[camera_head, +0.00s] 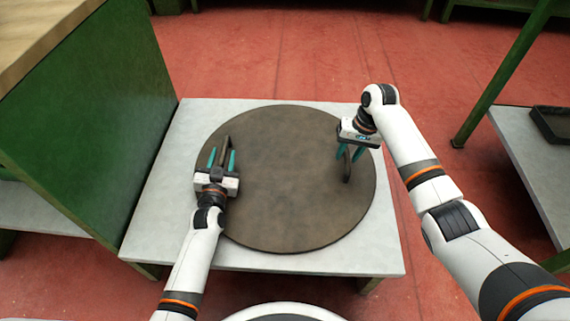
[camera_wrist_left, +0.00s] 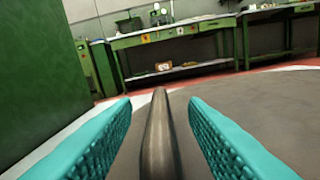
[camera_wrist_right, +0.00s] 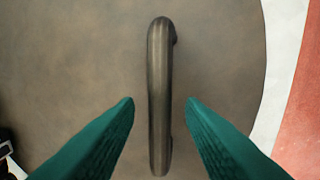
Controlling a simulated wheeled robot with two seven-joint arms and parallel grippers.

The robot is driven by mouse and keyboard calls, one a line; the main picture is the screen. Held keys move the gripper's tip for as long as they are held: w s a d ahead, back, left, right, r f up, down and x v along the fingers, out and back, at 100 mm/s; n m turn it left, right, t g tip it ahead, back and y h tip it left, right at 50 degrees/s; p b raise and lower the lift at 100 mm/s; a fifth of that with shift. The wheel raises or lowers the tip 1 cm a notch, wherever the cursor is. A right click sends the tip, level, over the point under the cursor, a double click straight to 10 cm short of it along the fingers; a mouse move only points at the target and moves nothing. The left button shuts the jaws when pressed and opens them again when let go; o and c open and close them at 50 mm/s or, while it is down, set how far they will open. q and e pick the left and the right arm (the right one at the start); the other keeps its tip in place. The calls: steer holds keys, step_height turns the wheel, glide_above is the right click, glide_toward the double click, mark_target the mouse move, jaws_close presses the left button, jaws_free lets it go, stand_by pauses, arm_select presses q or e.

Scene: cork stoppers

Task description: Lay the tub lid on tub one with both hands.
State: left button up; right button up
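The tub lid (camera_head: 285,200) is a large round brown disc lying flat on a pale table. It has a bar handle near each side. My left gripper (camera_head: 222,160) is open at the left handle (camera_head: 226,148), with a finger on each side of it. In the left wrist view the left handle (camera_wrist_left: 160,140) runs between the teal fingers, apart from both. My right gripper (camera_head: 356,154) is open above the right handle (camera_head: 347,165), pointing down. In the right wrist view the right handle (camera_wrist_right: 160,95) lies between the fingertips with gaps on both sides. I cannot make out tub one.
The pale table (camera_head: 170,190) shows bare corners around the lid. A green cabinet (camera_head: 95,110) with a wooden top stands close on the left. Another table (camera_head: 530,160) with a dark tray (camera_head: 553,122) stands at the right. Red floor lies between.

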arm_select(q)
steer(key=shift+w, duration=0.8)
arm_select(e)
steer(key=shift+a+f, duration=0.15)
steer(key=shift+f, duration=0.65)
arm_select(q)
jaws_close()
arm_select(e)
jaws_close()
steer(key=shift+r, duration=0.1)
